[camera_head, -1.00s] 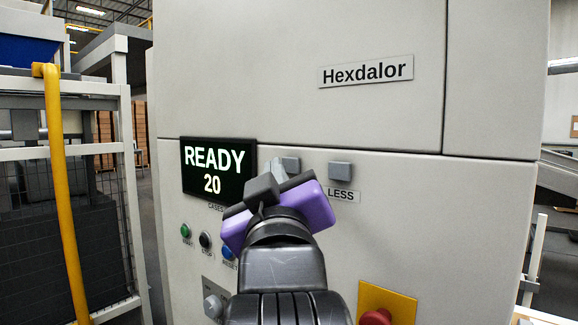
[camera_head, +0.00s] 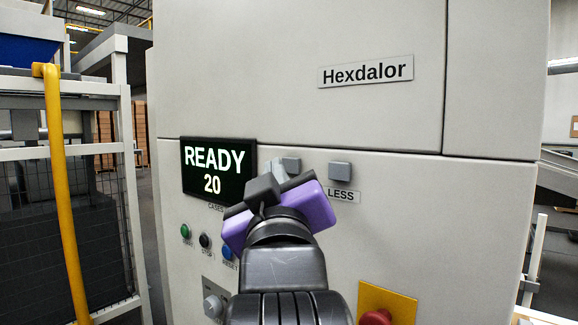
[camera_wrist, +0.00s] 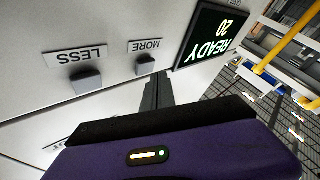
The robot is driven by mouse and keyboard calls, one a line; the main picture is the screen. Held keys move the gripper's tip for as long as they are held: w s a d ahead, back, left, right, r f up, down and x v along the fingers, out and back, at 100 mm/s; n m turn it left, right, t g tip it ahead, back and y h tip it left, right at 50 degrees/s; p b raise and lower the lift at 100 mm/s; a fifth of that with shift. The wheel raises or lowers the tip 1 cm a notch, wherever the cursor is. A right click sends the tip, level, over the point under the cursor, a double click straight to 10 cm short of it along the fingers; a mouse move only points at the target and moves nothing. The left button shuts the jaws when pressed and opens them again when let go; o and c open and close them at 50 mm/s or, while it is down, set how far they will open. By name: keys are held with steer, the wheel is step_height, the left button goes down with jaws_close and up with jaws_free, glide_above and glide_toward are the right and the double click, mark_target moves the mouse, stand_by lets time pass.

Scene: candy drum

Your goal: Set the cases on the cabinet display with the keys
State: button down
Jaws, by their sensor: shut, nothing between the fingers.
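The cabinet (camera_head: 300,60) carries a black display (camera_head: 218,170) that reads READY 20, with a CASES label partly showing under it. The LESS key (camera_head: 340,170) is a grey block to the right. The MORE key (camera_head: 291,163) is partly hidden behind my gripper (camera_head: 276,170) in the head view. In the wrist view, the MORE key (camera_wrist: 145,66), the LESS key (camera_wrist: 85,80) and the display (camera_wrist: 208,38) show upside down. My gripper's fingers (camera_wrist: 157,92) are shut and empty, close to the MORE key; I cannot tell whether they touch it.
Green (camera_head: 186,230), black (camera_head: 205,240) and blue (camera_head: 228,253) buttons sit below the display, with a grey knob (camera_head: 213,305) lower down. A red button (camera_head: 376,317) on a yellow plate is at the bottom right. A yellow rail (camera_head: 62,190) and mesh guard stand at the left.

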steer(key=shift+w+d, duration=0.25)
steer(key=shift+w, duration=0.05)
steer(key=shift+w+d+p, duration=0.3)
steer(key=shift+w, duration=0.05)
stand_by(1.0)
steer(key=shift+s+a, duration=0.5)
steer(key=shift+s, duration=0.15)
steer(key=shift+s+a, duration=0.8)
steer(key=shift+s, duration=0.2)
steer(key=shift+s+a, duration=0.75)
steer(key=shift+s, duration=0.25)
